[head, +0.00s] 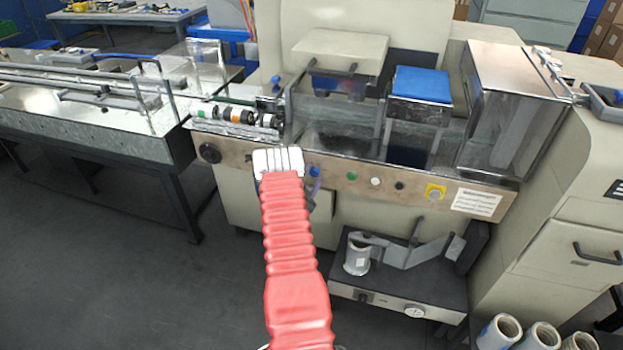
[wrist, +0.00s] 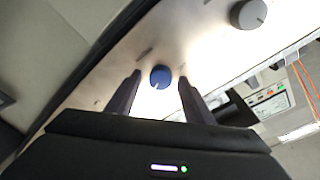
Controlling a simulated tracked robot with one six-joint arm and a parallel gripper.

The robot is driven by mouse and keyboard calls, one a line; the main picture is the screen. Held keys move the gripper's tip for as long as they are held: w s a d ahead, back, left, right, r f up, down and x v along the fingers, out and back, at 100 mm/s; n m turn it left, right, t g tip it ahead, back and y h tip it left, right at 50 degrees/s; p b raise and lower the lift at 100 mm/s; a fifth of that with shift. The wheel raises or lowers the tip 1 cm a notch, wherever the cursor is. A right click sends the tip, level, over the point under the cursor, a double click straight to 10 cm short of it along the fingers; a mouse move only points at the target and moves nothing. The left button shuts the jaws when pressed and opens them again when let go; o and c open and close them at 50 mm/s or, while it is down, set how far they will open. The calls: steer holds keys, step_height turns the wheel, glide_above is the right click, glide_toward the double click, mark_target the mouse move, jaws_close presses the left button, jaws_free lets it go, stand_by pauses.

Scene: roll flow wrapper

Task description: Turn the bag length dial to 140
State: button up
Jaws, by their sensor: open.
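A small round blue dial (wrist: 160,77) with a pale pointer mark sits on the pale panel in the wrist view. My gripper (wrist: 159,88) is open, with one finger on each side of this dial. I cannot tell whether the fingers touch it. A larger grey knob (wrist: 248,14) is at the upper right of the wrist view. In the head view my gripper (head: 279,160) is in front of the machine's control panel (head: 330,175) and hides part of it. A blue knob (head: 314,172) shows just right of it. No scale or number is readable.
A black dial (head: 210,152) is at the panel's left end. A lower shelf (head: 395,285) juts out below. The floor at left is clear.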

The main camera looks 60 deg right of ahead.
steer(key=c, duration=1)
steer(key=shift+a, duration=0.2)
steer(key=shift+c, duration=0.2)
steer(key=shift+d, duration=0.2)
